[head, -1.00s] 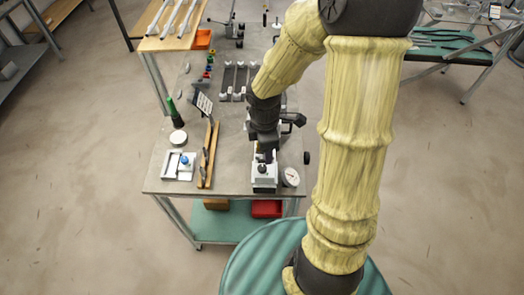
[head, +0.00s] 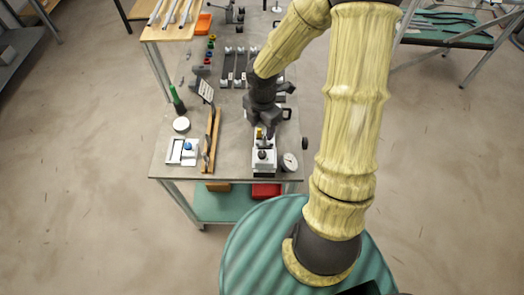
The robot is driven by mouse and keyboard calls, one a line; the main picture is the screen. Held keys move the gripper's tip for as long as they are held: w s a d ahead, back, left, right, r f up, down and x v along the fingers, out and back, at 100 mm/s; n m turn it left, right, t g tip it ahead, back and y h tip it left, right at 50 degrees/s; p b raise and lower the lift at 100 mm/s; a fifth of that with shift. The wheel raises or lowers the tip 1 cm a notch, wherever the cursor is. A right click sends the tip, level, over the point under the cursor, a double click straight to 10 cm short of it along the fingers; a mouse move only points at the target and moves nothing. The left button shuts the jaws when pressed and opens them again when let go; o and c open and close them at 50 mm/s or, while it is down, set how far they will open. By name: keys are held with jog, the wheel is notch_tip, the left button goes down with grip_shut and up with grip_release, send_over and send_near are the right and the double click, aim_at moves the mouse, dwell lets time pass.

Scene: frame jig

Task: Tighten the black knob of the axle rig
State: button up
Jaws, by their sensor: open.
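A light grey block-shaped fixture (head: 263,162) with a small black knob-like part on top stands near the front edge of the grey workbench (head: 235,165). A separate round black knob (head: 305,143) shows at the bench's right edge; what it is attached to is hidden or too small to tell. I cannot tell which of these belongs to the axle rig. My gripper (head: 263,127) is just behind and above the grey fixture, pointing down, open, with nothing visible in it. Its dark body hides part of the bench behind it, and its fingertips are hard to make out.
A round dial gauge (head: 289,162) lies right of the fixture. A wooden rail (head: 216,140), a white tray with a blue part (head: 183,151), a round white disc (head: 181,124) and a green bottle-like item (head: 177,100) stand to the left. Grey bars (head: 227,68) lie behind.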

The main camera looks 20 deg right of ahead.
aim_at(262, 153)
notch_tip(262, 153, down, 15)
jog(key=shift+r+b, duration=0.2)
jog(key=shift+b, duration=0.85)
jog(key=c, duration=1)
